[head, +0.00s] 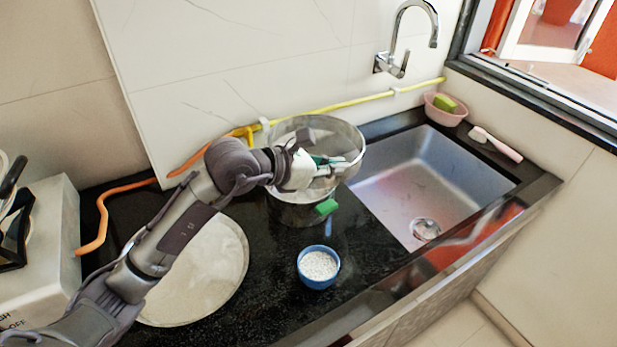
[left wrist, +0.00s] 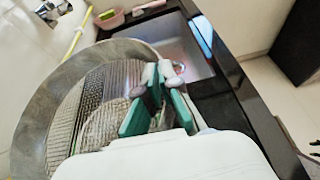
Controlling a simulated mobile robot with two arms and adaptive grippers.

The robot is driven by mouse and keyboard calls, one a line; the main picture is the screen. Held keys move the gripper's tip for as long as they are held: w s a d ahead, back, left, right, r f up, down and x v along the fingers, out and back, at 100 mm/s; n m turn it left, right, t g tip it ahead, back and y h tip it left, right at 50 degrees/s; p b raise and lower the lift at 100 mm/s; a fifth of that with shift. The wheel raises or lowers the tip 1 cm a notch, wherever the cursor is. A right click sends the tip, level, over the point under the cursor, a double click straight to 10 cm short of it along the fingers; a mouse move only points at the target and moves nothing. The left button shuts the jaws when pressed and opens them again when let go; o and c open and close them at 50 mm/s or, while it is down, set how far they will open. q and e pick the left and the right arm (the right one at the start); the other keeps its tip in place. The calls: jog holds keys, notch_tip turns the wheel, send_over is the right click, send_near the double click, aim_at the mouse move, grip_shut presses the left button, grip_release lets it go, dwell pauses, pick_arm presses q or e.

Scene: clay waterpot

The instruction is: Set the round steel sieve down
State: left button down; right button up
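The round steel sieve (head: 345,135) is a wide, shiny bowl shape above the counter beside the sink. In the left wrist view its broad rim (left wrist: 35,125) and mesh (left wrist: 95,105) fill the left side. My left gripper (head: 325,168) is at the sieve's near right side; its green fingers (left wrist: 158,85) are closed about the rim there. A dark pot (head: 300,213) with a green piece at its side stands below the sieve, partly hidden by it. Whether the sieve touches the pot I cannot tell. My right gripper is out of view.
A blue bowl of white grains (head: 319,266) stands in front of the pot. A large pale round disc (head: 205,275) lies left on the black counter. The sink (head: 430,185) is to the right, with a pink basket (head: 445,110) and brush (head: 495,145) behind. A tap (head: 400,50) is above.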

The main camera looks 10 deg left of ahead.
pick_arm(q)
jog(key=a+f, duration=0.1)
jog(key=w+a, duration=0.1)
jog(key=w+a+f, duration=0.1)
jog(key=shift+a+f, duration=0.3)
jog(key=shift+a, duration=0.1)
jog(key=shift+a+f, duration=0.1)
notch_tip(320, 180, down, 4)
jog(key=shift+r+p, duration=0.1)
jog(key=shift+p, duration=0.25)
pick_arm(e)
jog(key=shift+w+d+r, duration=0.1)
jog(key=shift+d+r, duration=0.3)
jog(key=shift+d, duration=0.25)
pick_arm(q)
jog(key=shift+f+b, duration=0.55)
jog(key=shift+f, duration=0.15)
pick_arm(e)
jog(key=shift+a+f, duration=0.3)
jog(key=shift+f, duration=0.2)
pick_arm(q)
jog(key=c, duration=1.3)
grip_release()
